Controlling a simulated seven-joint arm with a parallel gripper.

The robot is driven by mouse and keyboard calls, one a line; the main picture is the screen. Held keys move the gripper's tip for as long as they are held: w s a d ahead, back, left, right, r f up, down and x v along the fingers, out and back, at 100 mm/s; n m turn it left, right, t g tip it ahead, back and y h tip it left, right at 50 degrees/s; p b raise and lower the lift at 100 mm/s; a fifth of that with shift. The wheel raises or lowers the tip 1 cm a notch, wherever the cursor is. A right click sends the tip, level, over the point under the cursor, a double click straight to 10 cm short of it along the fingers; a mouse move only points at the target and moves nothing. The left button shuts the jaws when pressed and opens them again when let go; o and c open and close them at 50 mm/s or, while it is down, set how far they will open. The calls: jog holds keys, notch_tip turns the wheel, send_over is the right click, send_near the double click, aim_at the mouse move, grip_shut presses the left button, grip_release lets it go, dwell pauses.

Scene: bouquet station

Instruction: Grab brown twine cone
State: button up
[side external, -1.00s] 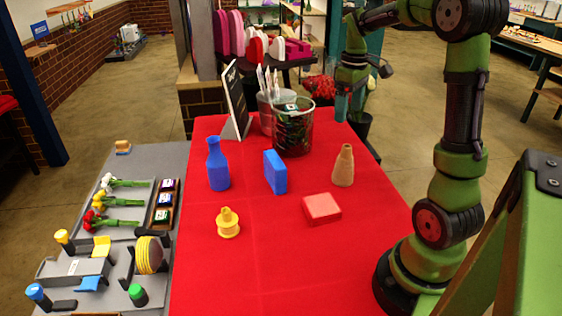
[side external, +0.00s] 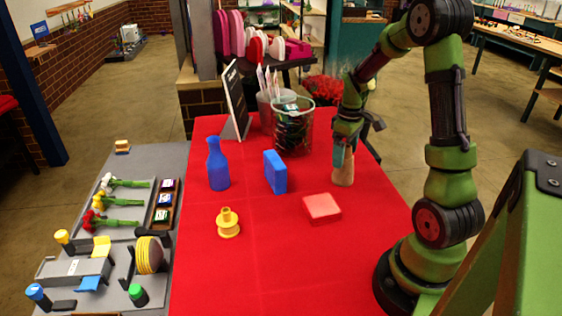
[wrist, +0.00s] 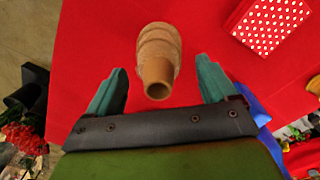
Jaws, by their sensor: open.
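The brown twine cone (side external: 343,174) stands upright on the red-covered table, toward its right side in the side view. My gripper (side external: 341,158) is just above and at the cone, hiding its top there. In the wrist view the cone (wrist: 158,55) lies ahead of my open gripper (wrist: 161,85), roughly centred between the two teal fingers. Its narrow open end points toward the gripper. Neither finger touches it in that view.
A wire basket (side external: 293,130) is behind the cone to the left. The front of the table is clear.

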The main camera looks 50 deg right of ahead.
aim_at(345, 161)
jog(key=f, duration=0.3)
jog(key=shift+s+f, duration=0.2)
jog(key=c, duration=1.2)
